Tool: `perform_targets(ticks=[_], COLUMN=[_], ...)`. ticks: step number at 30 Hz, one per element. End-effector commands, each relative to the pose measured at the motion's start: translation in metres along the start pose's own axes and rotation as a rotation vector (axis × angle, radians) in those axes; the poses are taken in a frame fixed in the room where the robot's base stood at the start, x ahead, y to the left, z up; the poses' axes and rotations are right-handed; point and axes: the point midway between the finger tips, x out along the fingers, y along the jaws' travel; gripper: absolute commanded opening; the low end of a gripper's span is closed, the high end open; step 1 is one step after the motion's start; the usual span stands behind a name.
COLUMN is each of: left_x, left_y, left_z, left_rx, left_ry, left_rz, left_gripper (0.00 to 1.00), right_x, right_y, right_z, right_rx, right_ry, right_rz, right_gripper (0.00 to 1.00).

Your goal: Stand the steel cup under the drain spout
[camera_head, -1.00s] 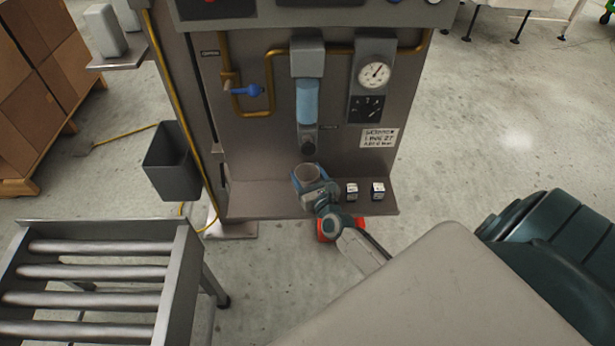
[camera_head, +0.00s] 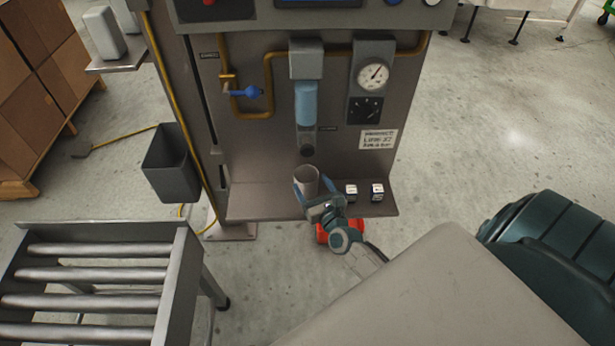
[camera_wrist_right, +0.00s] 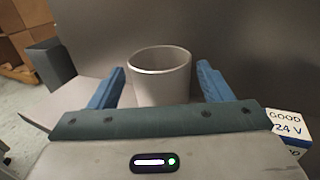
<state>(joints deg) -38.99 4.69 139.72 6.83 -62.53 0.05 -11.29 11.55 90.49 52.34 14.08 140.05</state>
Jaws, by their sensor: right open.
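The steel cup (camera_head: 307,179) stands upright on the grey shelf (camera_head: 262,200) of the machine, below the dark drain spout (camera_head: 307,150) under the blue filter bowl. From the head view I cannot tell whether it is exactly centred under the spout. My right gripper (camera_head: 314,188) is open, with its blue fingers on either side of the cup. In the right wrist view the cup (camera_wrist_right: 160,78) stands between the fingers, with a gap on both sides. The cup's lower part is hidden behind my gripper. My left gripper is not in view.
Two small labelled blocks (camera_head: 351,191) (camera_head: 377,192) sit on the shelf right of the cup. A dark bin (camera_head: 171,165) hangs at the machine's left side. A roller conveyor (camera_head: 100,270) stands at lower left. The shelf left of the cup is clear.

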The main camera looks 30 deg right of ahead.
Motion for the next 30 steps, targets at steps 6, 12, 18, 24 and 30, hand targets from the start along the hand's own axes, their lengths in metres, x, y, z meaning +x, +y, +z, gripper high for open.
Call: perform_targets(ticks=[6,12,18,24,30], left_x=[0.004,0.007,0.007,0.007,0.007], left_y=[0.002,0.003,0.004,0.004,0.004], left_z=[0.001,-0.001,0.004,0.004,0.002], left_rx=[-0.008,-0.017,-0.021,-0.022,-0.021], left_ry=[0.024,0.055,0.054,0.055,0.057], left_rz=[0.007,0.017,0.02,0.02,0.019], left_gripper=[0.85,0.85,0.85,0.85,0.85], right_x=[-0.047,-0.071,-0.083,-0.109,-0.148], right_y=[0.0,0.0,0.012,0.058,0.092], right_z=[-0.002,-0.001,0.003,0.013,0.022], right_rx=[0.001,0.001,-0.125,-0.675,-1.355], right_ry=[0.002,0.0,0.019,0.058,0.026], right_rz=[0.0,-0.001,0.047,0.253,0.506], right_gripper=[0.72,0.72,0.72,0.72,0.72])
